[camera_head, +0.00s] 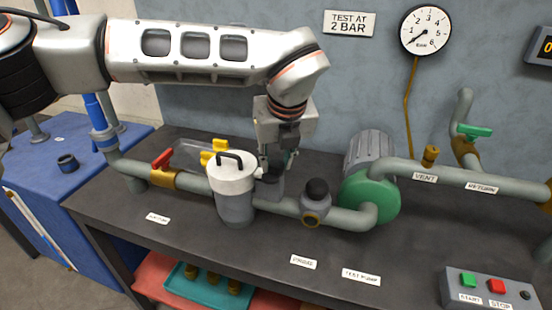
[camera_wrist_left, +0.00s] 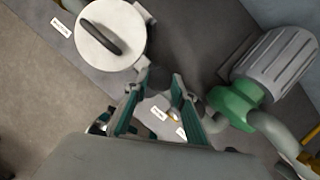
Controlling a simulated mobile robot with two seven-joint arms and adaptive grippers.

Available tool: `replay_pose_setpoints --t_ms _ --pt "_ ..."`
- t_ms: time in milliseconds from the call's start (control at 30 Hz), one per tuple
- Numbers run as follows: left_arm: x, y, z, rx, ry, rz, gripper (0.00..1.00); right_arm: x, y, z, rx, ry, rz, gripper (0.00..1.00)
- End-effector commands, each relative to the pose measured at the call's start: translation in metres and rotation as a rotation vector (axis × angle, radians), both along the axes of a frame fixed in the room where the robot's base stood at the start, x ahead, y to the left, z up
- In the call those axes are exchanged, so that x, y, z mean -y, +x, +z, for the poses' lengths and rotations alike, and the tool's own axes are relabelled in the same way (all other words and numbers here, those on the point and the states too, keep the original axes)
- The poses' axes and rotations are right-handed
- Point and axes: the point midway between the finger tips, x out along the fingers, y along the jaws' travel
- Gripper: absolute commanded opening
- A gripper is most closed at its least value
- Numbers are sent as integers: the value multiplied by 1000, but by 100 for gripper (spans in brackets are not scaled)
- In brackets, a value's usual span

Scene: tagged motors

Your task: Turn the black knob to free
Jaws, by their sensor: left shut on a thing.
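A dark thing (camera_wrist_left: 157,79), which looks like the black knob, sits between the fingertips of my left gripper (camera_wrist_left: 162,82) in the left wrist view. It is beside the grey strainer (camera_head: 236,205) with its white lid and black handle. In the head view my left gripper (camera_head: 271,186) points down at the strainer's right side and is shut on this thing. The fingers hide most of it, so its turned position cannot be told. A separate black ball-shaped cap (camera_head: 317,187) tops a grey valve with a brass ring, right of the gripper and apart from it. My right gripper is not in view.
A green pump with a grey ribbed motor (camera_head: 370,155) stands right of the gripper. A red-handled valve (camera_head: 163,160) and yellow handles (camera_head: 214,150) lie to the left. A control box (camera_head: 495,288) is at the front right. The bench front (camera_head: 220,248) is mostly clear.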

Motion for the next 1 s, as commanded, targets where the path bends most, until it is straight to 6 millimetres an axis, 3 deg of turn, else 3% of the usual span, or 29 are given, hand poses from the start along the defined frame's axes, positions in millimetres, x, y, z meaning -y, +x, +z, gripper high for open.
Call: replay_pose_setpoints --t_ms 700,733,767,800,1000 --pt "1 -1 -2 -5 1 76 4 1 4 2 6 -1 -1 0" --pt "1 -1 -2 -5 1 76 31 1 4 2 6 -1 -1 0" --pt "1 -1 -2 -5 1 76 38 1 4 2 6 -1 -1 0" --pt "1 -1 -2 -5 1 76 42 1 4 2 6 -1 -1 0" --pt "1 -1 -1 -3 0 75 42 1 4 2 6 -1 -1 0"
